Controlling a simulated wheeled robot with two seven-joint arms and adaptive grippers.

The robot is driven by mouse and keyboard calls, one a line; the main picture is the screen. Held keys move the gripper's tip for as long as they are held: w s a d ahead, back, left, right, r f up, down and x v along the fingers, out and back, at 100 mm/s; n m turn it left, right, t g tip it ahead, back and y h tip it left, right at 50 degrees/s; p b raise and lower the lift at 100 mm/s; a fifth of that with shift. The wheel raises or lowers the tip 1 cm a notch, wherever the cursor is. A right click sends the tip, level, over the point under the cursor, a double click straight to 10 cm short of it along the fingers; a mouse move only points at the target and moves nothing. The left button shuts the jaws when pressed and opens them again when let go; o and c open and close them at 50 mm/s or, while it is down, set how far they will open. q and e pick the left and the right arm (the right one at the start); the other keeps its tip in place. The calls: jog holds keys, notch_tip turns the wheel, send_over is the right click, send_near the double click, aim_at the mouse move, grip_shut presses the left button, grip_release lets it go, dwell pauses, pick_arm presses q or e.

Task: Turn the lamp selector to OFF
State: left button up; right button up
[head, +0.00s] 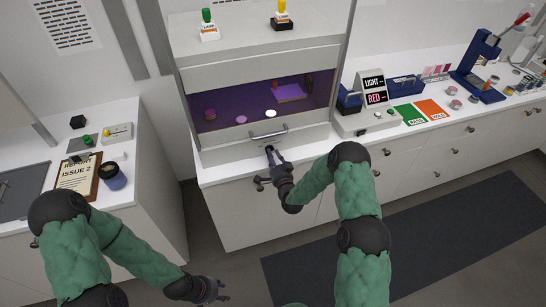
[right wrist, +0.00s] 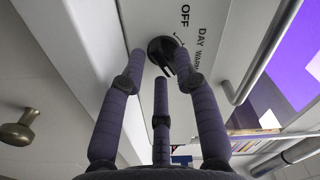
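The lamp selector is a dark round knob (right wrist: 163,48) on the pale front panel of the light booth. The printed words OFF, DAY and part of WARM show beside it in the right wrist view; which word it points at I cannot tell. My right gripper (right wrist: 159,62) has its fingers spread at the knob, one to either side and one below; contact is not clear. In the head view the right gripper (head: 271,154) is at the booth's lower front edge and mostly hides the knob. My left gripper (head: 217,291) hangs low over the floor, fingers apart and empty.
The booth interior (head: 235,106) glows purple, with small discs inside. A metal handle (head: 268,134) sits just above the knob area. A LIGHT/RED display box (head: 375,92) stands to the right. A clipboard (head: 82,176) and dark jar (head: 112,176) are on the left counter.

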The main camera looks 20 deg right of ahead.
jog(key=shift+c, duration=0.2)
grip_shut()
